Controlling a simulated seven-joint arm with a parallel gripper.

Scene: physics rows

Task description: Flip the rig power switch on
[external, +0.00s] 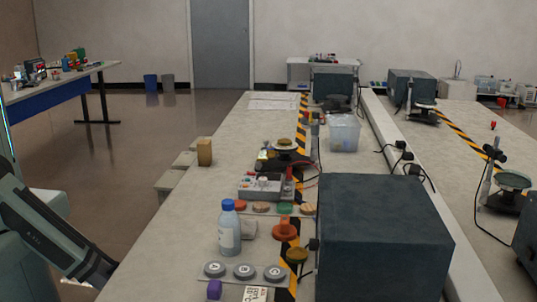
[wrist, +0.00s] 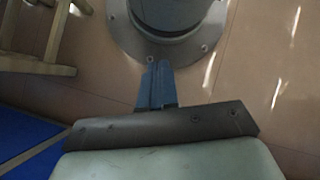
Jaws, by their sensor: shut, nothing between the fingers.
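A grey control box (external: 262,187) with small coloured parts on top sits on the long bench, left of the striped tape. I cannot make out which part is the rig power switch or how it is set. My gripper (wrist: 158,85) shows in the wrist view with its two fingers together and nothing between them. It hangs over the floor, pointing towards a round grey pedestal foot, away from the bench things. In the external view part of my arm is at the lower left, and the fingertips cannot be made out.
A large dark box (external: 375,240) stands at the front right of the bench. A blue-capped bottle (external: 229,230), a plate with three round lettered buttons (external: 243,271) and a red knob (external: 285,231) stand near the control box. The bench's left strip is mostly clear.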

